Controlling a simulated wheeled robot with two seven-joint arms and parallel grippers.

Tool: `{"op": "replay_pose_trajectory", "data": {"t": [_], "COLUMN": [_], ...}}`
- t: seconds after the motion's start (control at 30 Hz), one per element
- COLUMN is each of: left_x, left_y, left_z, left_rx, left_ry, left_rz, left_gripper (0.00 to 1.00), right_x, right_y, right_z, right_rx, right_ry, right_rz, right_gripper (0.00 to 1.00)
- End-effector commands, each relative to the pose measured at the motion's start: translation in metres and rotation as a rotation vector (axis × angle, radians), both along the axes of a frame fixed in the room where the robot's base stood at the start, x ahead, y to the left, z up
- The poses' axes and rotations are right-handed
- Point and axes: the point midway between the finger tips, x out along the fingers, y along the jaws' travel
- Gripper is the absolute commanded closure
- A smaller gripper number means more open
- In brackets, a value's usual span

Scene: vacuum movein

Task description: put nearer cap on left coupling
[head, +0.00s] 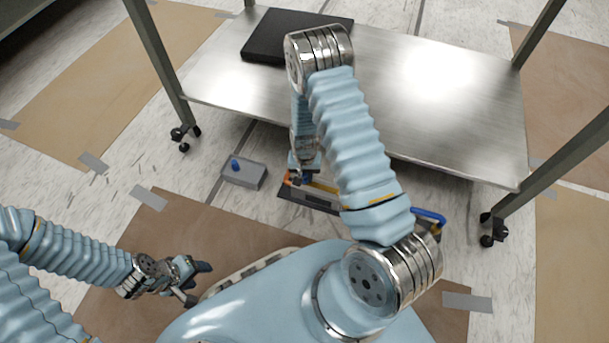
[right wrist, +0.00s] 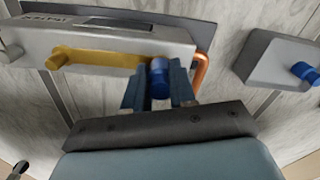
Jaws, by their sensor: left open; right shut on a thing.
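A blue cap (right wrist: 160,78) is between the fingers of my right gripper (right wrist: 159,88), which is shut on it. The cap is at the end of a yellow pipe on a grey device (right wrist: 115,38); I cannot tell whether it is seated on a coupling there. In the head view my right gripper (head: 303,180) is over the left end of the device (head: 312,197), partly hidden by my arm. Another blue cap (right wrist: 305,72) is on a grey block (right wrist: 280,62); this cap (head: 235,164) also shows in the head view. My left gripper (head: 199,282) is open and empty, low at left.
An orange handle (right wrist: 201,72) stands close beside my right gripper. A blue handle (head: 430,216) is at the device's right end. A steel table (head: 440,110) with a black slab (head: 262,40) on it stands behind. Clear floor lies left of the grey block.

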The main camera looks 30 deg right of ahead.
Motion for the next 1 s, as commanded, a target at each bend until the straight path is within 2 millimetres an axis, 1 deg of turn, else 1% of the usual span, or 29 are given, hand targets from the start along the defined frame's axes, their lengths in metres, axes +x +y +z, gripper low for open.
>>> {"op": "replay_pose_trajectory", "data": {"t": [0.4, 0.43, 0.6, 0.8, 0.83, 0.97, 1.0], "left_x": [0.0, 0.0, 0.0, 0.0, 0.0, 0.0, 0.0], "left_y": [0.0, 0.0, 0.0, 0.0, 0.0, 0.0, 0.0001], "left_z": [-0.0009, -0.0009, -0.0008, -0.0005, -0.0005, -0.0004, -0.0004], "left_rx": [0.0, 0.0, 0.0, 0.0, 0.0, 0.0, 0.0], "left_ry": [0.0, 0.0, 0.0, 0.0, 0.0, 0.0, 0.0], "left_rz": [0.0, 0.0, 0.0, 0.0, 0.0, 0.0, 0.0], "left_gripper": [0.45, 0.45, 0.45, 0.45, 0.45, 0.45, 0.45], "right_x": [-0.0001, -0.0001, -0.0001, -0.0001, -0.0001, -0.0001, -0.0001], "right_y": [-0.0001, 0.0, 0.0, 0.0, 0.0, 0.0001, -0.0001], "right_z": [-0.0019, -0.002, -0.0017, -0.0012, -0.0011, -0.001, -0.001], "right_rx": [-0.001, -0.001, 0.0, 0.0, 0.0, 0.0, 0.0], "right_ry": [-0.001, -0.001, 0.0, 0.0, 0.0, 0.0, 0.0], "right_rz": [-0.001, -0.001, -0.001, 0.0, 0.0, 0.0, 0.0], "right_gripper": [1.0, 0.72, 0.45, 0.45, 0.42, 0.22, 0.19]}}
